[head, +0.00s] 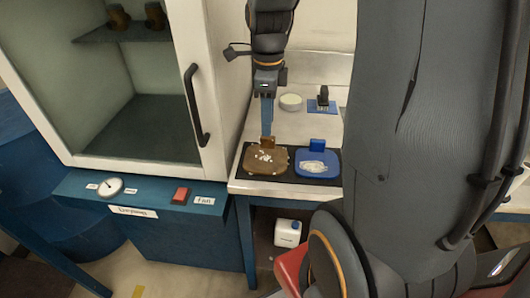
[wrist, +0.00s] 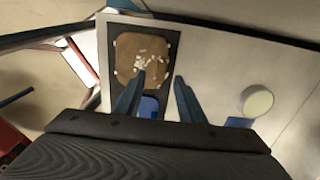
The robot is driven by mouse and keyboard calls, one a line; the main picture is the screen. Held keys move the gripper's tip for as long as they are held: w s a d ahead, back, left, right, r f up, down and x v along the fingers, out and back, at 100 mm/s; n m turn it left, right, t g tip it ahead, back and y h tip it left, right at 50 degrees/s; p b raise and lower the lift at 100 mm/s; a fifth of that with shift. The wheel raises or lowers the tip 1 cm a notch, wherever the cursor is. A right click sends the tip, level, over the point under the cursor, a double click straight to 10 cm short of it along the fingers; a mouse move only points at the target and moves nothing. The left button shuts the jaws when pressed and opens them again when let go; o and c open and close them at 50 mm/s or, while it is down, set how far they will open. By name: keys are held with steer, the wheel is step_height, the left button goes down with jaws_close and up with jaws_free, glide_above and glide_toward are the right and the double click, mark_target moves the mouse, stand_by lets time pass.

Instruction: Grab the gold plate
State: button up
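The gold plate (head: 254,164) lies flat on a dark mat at the front of the white bench, with small white pieces on it and an upright brown tab at its back edge. In the wrist view the gold plate (wrist: 128,50) lies beyond the fingertips. My gripper (head: 267,132) points down just above the tab, its fingers overlapping in the head view. Whether a finger touches the tab cannot be told.
A blue plate (head: 309,172) with white material sits right beside the gold plate. A white bowl (head: 291,102) and a dark block on a blue base (head: 322,104) stand further back. A glass-fronted cabinet (head: 206,88) with a black handle is to the left.

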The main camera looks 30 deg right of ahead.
mark_target(268, 138)
step_height(268, 138, down, 2)
steer(key=shift+a+f, duration=0.15)
steer(key=shift+f, duration=0.1)
steer(key=shift+w+d+f+p, duration=0.15)
steer(key=shift+f+p, duration=0.6)
steer(key=shift+f, duration=1.4)
steer(key=shift+c, duration=0.2)
jaws_close()
